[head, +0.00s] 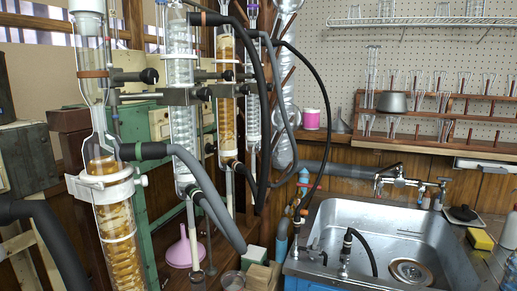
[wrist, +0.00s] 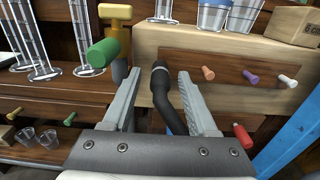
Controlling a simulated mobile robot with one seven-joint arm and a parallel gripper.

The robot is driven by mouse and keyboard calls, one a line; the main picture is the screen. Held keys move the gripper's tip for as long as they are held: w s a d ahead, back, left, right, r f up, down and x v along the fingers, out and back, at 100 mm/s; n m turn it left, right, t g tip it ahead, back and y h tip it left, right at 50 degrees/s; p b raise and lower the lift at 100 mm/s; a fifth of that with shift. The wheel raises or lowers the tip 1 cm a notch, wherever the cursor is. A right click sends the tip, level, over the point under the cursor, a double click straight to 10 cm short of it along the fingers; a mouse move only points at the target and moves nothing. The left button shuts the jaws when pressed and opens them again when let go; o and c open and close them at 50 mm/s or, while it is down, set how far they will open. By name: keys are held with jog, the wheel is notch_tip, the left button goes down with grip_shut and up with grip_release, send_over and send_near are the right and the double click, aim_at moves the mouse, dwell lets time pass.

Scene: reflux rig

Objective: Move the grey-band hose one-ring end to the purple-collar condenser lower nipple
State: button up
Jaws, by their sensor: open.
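My open gripper (wrist: 157,92) shows in the wrist view. A black hose end (wrist: 161,76) with one greyish band stands between its two fingers, with a gap on each side. It is apart from both fingers as far as I can see. I cannot confirm its band colour. In the head view, several glass condensers stand at the left and middle. My gripper is not visible in the head view.
A wooden block with coloured pegs (wrist: 250,78) lies behind the hose in the wrist view. A green-ended cylinder (wrist: 103,53) is close to the left finger. A blue post (wrist: 295,125) is at right. In the head view, a steel sink (head: 335,215) and several hanging hoses fill the right and middle.

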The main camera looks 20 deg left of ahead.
dwell(0.5)
grip_shut()
dwell(1.4)
jog(key=d, duration=0.6)
jog(key=shift+s+p, duration=0.2)
jog(key=shift+p, duration=0.1)
dwell(0.6)
